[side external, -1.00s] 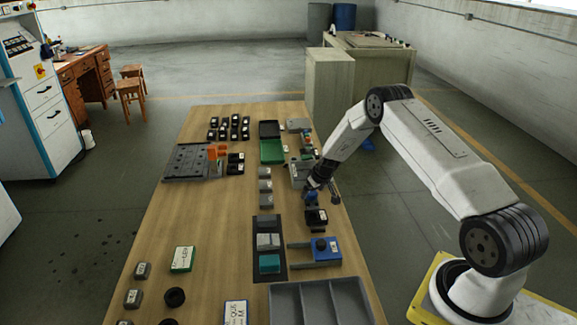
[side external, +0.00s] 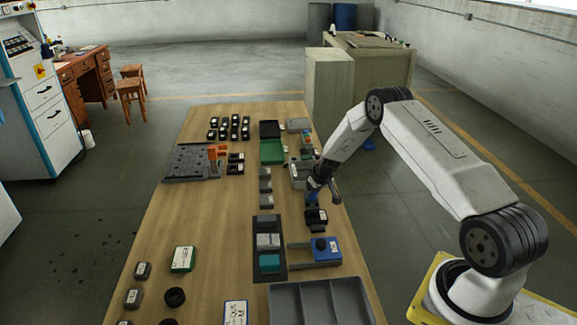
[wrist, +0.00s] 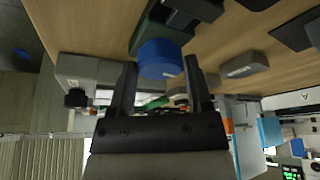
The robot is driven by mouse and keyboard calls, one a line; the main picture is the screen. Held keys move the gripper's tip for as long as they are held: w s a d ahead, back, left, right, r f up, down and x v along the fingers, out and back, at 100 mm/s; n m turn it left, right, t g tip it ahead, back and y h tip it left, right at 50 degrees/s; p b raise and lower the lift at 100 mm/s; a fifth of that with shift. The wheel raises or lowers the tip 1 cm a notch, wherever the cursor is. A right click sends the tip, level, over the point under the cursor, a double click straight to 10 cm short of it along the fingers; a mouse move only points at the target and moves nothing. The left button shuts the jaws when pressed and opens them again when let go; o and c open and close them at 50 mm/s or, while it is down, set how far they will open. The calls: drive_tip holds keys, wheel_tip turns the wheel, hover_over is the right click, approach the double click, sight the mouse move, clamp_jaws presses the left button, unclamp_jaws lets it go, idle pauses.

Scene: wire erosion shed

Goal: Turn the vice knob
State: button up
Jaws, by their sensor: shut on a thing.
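The vice knob is a round blue knob (wrist: 160,58) on a dark vice (wrist: 150,28), seen upside down in the wrist view. In the side external view the dark vice (side external: 316,217) sits at the right side of the table, and the blue knob (side external: 312,198) shows small beneath my gripper. My gripper (wrist: 160,72) is shut on the knob, one dark finger on each side of it. In the side external view my gripper (side external: 314,191) points down at the vice. The exact finger contact is too small to tell there.
A blue block with a dark knob and two rods (side external: 326,249) stands nearer the camera. A grey compartment tray (side external: 318,291) lies at the front. Grey blocks (side external: 265,180) and a green tray (side external: 271,152) lie left of the arm. The left middle of the table is clear.

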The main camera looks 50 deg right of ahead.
drive_tip(key=shift+d+n, duration=0.1)
drive_tip(key=shift+n, duration=0.3)
drive_tip(key=shift+n+y, duration=0.4)
drive_tip(key=shift+n, duration=0.3)
drive_tip(key=o, duration=1.3)
drive_tip(key=shift+r, duration=0.1)
drive_tip(key=shift+v, duration=3.85)
